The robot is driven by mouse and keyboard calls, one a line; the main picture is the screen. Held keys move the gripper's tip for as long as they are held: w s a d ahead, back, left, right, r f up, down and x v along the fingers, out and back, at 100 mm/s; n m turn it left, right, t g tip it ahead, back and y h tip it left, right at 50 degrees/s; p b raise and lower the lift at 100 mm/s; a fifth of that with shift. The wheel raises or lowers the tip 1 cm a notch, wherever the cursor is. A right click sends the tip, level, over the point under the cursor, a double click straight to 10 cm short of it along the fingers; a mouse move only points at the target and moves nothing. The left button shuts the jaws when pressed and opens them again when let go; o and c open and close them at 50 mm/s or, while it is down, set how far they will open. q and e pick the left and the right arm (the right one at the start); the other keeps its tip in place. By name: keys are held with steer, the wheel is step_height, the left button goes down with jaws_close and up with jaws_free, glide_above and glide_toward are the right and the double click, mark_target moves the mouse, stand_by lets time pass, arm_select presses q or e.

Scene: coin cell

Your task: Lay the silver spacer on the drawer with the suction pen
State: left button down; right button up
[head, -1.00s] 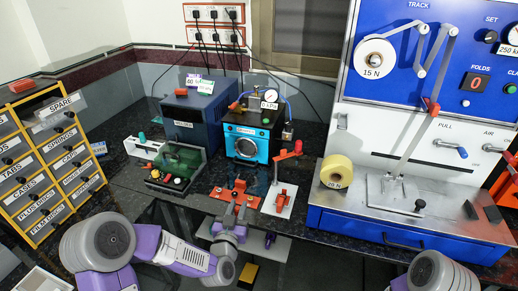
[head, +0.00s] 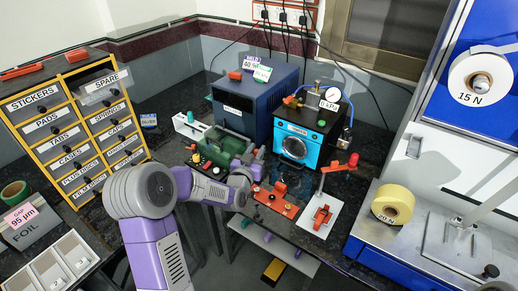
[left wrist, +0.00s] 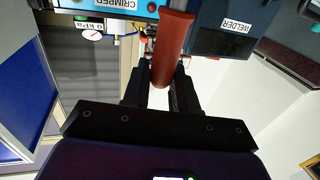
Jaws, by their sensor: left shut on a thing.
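My left gripper (left wrist: 163,85) is shut on a red-brown cylinder (left wrist: 172,45), which looks like the body of the suction pen. Its tip is hidden in the left wrist view. In the head view the left gripper (head: 252,172) is over the bench in front of the green-lidded tray, left of the orange plate. I cannot make out the silver spacer, nor whether it is on the pen. The clear SPARE drawer (head: 98,90) stands pulled out at the top right of the yellow drawer rack (head: 66,82). My right gripper is out of view.
The blue welder (head: 250,105) and the crimper (head: 293,147) stand behind the gripper. The orange plate (head: 277,202) and a white stand with a red knob (head: 322,215) are to its right. A FOIL box (head: 30,228) and pale tray (head: 62,262) are at lower left.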

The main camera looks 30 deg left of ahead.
arm_select(q)
steer(key=shift+f+b, duration=1.2)
steer(key=shift+f, duration=1.4)
steer(key=shift+f+b, duration=0.4)
steer(key=shift+b, duration=0.1)
steer(key=shift+r, duration=0.1)
steer(key=shift+r+p, duration=1.35)
steer(key=shift+r, duration=1.85)
